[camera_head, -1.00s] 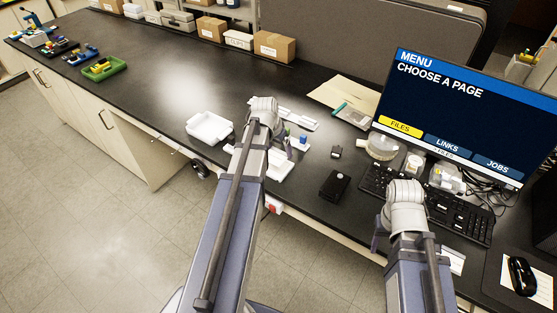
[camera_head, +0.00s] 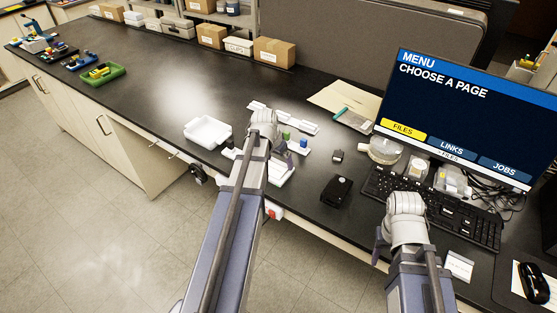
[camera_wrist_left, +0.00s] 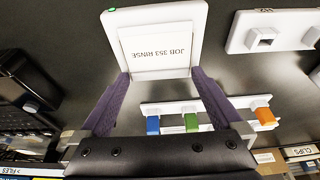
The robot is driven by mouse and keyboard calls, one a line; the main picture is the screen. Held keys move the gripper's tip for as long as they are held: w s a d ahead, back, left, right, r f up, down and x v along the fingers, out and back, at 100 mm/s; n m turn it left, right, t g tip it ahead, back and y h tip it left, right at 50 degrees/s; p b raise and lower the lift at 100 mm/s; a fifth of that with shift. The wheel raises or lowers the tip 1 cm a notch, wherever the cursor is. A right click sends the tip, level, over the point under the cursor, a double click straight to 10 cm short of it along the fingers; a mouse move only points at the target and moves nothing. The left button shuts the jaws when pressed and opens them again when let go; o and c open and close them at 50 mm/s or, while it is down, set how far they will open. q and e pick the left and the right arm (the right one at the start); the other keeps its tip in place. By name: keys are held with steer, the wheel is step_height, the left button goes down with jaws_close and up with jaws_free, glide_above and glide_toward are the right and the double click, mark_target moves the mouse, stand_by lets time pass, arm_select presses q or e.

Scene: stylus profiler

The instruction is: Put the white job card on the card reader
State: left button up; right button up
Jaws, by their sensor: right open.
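In the left wrist view a white job card (camera_wrist_left: 155,50), printed JOB 353 RINSE, lies over a white card reader (camera_wrist_left: 196,18) with a green light at its corner. The two purple fingers of my left gripper (camera_wrist_left: 159,76) meet the card's side edges near its lower end. The card lines up with the reader; whether it rests on it or hovers just above I cannot tell. In the head view my left gripper (camera_head: 288,158) is over the reader (camera_head: 281,177), partly hidden by the arm. My right gripper (camera_head: 380,246) is open and apart, near the keyboard.
A white tray (camera_head: 208,131) is left of the left arm. A rack with coloured blocks (camera_head: 303,143) stands just behind the reader. A black box (camera_head: 337,191), a keyboard (camera_head: 470,217) and a monitor (camera_head: 465,120) are to the right. The bench's far left-middle is clear.

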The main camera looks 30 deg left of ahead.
mark_target(273, 172)
arm_select(q)
steer(key=shift+r, duration=0.1)
steer(key=p+v, duration=1.1)
steer(key=v, duration=0.1)
steer(key=shift+p, duration=0.4)
steer(key=s+d+m+g, duration=0.1)
steer(key=s+d, duration=0.3)
steer(key=d, duration=0.6)
steer(key=s+d+g+y, duration=0.1)
steer(key=s+d, duration=0.4)
steer(key=d, duration=0.5)
steer(key=s+d+m+g, duration=0.1)
steer(key=s+d, duration=0.4)
steer(key=d, duration=0.5)
steer(key=shift+f+m+g+y, duration=0.3)
steer(key=shift+f+g, duration=0.1)
